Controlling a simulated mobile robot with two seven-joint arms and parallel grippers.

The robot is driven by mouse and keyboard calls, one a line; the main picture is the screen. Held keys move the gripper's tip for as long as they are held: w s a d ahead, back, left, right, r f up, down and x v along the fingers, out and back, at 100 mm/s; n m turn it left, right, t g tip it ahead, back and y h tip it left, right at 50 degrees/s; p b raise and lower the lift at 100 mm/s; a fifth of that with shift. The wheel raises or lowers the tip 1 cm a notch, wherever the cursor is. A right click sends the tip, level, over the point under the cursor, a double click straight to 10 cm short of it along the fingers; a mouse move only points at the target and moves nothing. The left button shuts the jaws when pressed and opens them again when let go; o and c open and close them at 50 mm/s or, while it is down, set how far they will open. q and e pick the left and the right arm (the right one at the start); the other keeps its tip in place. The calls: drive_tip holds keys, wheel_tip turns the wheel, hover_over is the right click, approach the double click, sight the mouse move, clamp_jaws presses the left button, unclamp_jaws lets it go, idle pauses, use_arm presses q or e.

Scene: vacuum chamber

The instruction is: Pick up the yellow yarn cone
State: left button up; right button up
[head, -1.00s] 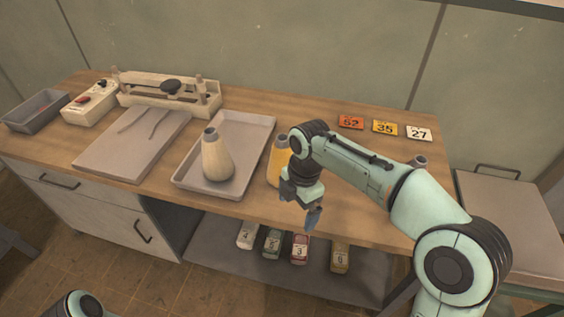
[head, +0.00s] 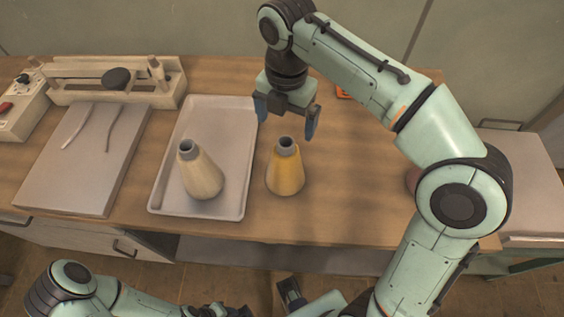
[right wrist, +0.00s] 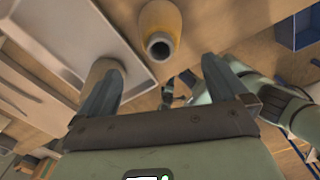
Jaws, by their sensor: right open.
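The yellow yarn cone (head: 286,175) stands upright on the wooden bench, just right of the grey tray, its grey tip up. My right gripper (head: 287,116) is open and empty, above and slightly beyond the cone's tip in the head view, with its fingers pointing down. In the right wrist view the yellow cone (right wrist: 165,18) is at the top centre, ahead of the two spread fingers (right wrist: 160,88) and apart from them.
A cream yarn cone (head: 203,180) stands in the grey tray (head: 238,125), close to the yellow one. A grey board (head: 62,170) and a balance (head: 75,93) are further left. A reddish object (head: 411,180) is partly hidden behind my right arm.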

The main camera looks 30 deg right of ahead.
sight(286, 149)
drive_tip(key=shift+f+b, duration=1.2)
drive_tip(key=shift+f, duration=4.1)
drive_tip(key=shift+r, duration=0.1)
drive_tip(key=c, duration=1.8)
